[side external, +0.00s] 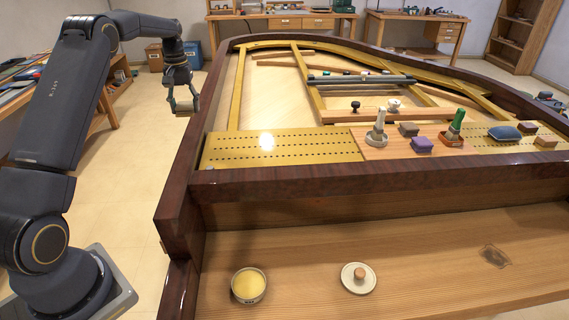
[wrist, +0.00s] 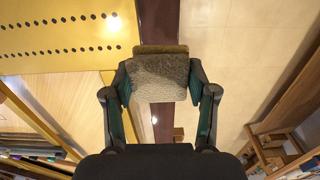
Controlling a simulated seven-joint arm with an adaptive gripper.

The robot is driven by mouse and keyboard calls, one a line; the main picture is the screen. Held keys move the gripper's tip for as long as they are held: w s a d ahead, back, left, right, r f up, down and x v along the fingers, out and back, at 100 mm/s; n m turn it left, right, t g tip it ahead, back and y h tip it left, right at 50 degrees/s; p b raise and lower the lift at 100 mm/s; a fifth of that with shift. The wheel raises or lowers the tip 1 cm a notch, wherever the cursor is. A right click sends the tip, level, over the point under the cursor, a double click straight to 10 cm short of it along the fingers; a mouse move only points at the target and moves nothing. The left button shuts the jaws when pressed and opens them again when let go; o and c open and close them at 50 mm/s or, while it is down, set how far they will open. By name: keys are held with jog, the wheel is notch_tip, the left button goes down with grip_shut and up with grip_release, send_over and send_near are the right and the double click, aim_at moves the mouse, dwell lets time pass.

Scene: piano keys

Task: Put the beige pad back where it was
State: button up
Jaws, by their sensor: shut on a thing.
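My gripper (wrist: 160,85) is shut on the beige pad (wrist: 160,70), a fuzzy block with a brown wood-like edge, held between its two fingers. In the side view my gripper (side external: 183,100) hangs in the air at the piano's left outer side. The pad is small and partly hidden by the fingers there. In the wrist view the pad is above the dark piano rim (wrist: 160,22), with floor to its right. A light wooden board (side external: 376,148) on the piano carries a grey-brown pad (side external: 409,129), a purple pad (side external: 422,145) and two bottles.
A white-topped bottle (side external: 377,128) and a green bottle (side external: 455,125) stand upright. A blue pad (side external: 504,133) and small brown blocks (side external: 545,142) lie to the right. An open yellow tin (side external: 249,285) and a round lid (side external: 359,278) sit on the front shelf. The raised rim (side external: 180,170) borders the piano.

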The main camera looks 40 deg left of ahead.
jog(key=shift+r, duration=0.55)
notch_tip(320, 180, up, 4)
jog(key=shift+r, duration=0.15)
jog(key=d+r+m, duration=0.2)
jog(key=d+m, duration=0.6)
jog(key=d, duration=1.7)
jog(key=s+d+f+m, duration=0.3)
jog(key=s+d+m, duration=0.7)
jog(key=s+d, duration=0.95)
send_over(308, 287)
jog(key=f, duration=3.3)
jog(key=shift+s+f, duration=0.25)
jog(key=shift+w+f, duration=0.15)
jog(key=shift+f, duration=0.8)
jog(key=shift+w+f, duration=0.1)
jog(key=shift+f, duration=0.8)
jog(key=shift+f, duration=0.1)
